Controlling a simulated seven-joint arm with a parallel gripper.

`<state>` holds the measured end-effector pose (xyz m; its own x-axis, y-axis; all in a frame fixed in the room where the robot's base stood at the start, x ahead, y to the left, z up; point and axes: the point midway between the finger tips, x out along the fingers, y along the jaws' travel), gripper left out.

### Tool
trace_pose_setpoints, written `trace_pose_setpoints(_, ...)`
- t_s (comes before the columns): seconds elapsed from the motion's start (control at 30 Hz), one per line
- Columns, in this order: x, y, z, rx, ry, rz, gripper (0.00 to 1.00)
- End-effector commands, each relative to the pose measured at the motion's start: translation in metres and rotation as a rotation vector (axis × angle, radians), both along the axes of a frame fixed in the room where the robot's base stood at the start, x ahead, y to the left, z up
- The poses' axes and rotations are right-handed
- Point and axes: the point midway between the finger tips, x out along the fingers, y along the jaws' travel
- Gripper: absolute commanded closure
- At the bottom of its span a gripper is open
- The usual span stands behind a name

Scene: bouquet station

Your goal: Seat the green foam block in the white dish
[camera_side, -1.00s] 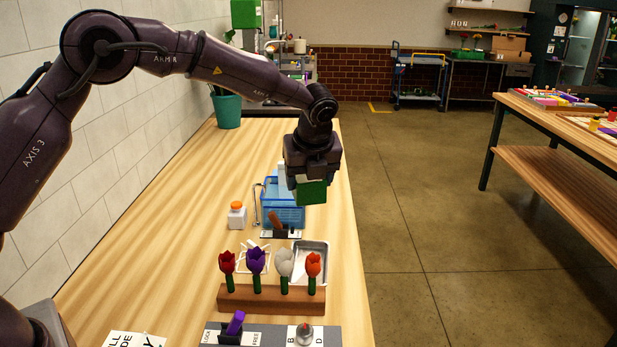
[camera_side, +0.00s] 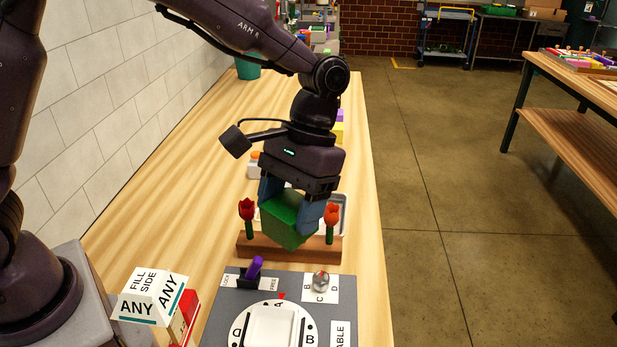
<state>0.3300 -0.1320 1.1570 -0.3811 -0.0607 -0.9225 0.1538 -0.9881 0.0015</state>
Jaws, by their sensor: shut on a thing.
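The green foam block (camera_side: 289,222) is held between the blue fingers of my gripper (camera_side: 287,212), which is shut on it. It hangs tilted in front of the wooden flower rack (camera_side: 262,248) and hides the rack's middle. The white dish (camera_side: 271,330) sits on a round white plate with letters on its rim, on the grey panel nearer the camera. The bottom of the frame cuts the plate off. My gripper is above and behind the dish, and the block is apart from it.
Red (camera_side: 247,209) and orange-red tulips (camera_side: 331,214) stand at the rack's ends, close beside my gripper. On the grey panel are a purple lever (camera_side: 255,268) and a round knob (camera_side: 321,281). A label box (camera_side: 150,296) stands to the left. Bare wood lies left of the rack.

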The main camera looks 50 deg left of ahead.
Motion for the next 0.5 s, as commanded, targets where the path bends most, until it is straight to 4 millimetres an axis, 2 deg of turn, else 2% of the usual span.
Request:
trace_pose_setpoints(0.2, -0.033, -0.013, 0.003, 0.0, -0.001, 0.335, 0.66)
trace_pose_setpoints(0.47, -0.062, -0.023, 0.004, 0.001, -0.003, 0.622, 0.66)
trace_pose_setpoints(0.5, -0.063, -0.024, -0.001, 0.004, 0.001, 0.644, 0.66)
